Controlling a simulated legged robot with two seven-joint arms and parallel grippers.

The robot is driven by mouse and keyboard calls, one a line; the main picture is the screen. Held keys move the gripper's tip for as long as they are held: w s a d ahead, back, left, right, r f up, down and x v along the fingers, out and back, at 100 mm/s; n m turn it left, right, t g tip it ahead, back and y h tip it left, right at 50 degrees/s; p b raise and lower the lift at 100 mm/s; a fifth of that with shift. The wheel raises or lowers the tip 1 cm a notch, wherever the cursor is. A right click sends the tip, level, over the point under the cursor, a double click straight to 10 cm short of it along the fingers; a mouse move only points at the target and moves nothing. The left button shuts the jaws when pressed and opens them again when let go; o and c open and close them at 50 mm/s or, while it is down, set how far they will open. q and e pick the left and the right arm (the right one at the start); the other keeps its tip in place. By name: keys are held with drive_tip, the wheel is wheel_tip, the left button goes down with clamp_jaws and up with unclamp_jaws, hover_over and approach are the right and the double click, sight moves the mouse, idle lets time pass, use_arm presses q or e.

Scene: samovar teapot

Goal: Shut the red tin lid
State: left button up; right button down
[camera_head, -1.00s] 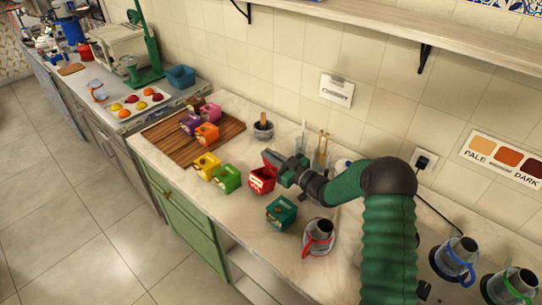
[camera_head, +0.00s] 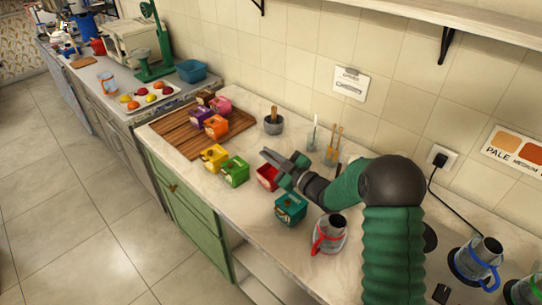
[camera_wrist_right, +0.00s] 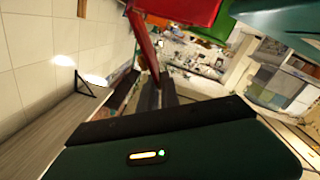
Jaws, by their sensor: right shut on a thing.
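The red tin (camera_head: 266,178) stands on the counter between the green tin (camera_head: 235,172) and the teal tin (camera_head: 290,208). My right gripper (camera_head: 284,163) is over its right side and hides much of its top. In the right wrist view, the red lid (camera_wrist_right: 143,42) shows nearly edge-on, raised from the tin's red body (camera_wrist_right: 190,12). Its edge runs down to my right fingers (camera_wrist_right: 160,95), which are shut on it. The lid's hinge is not clear. My left gripper is not in view.
A yellow tin (camera_head: 213,157) is to the left. More tins stand on a wooden board (camera_head: 183,140). A mortar (camera_head: 273,124) and glasses with sticks (camera_head: 332,152) are behind.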

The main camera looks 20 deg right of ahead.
idle(0.4)
drive_tip(key=c, duration=1.6)
unclamp_jaws()
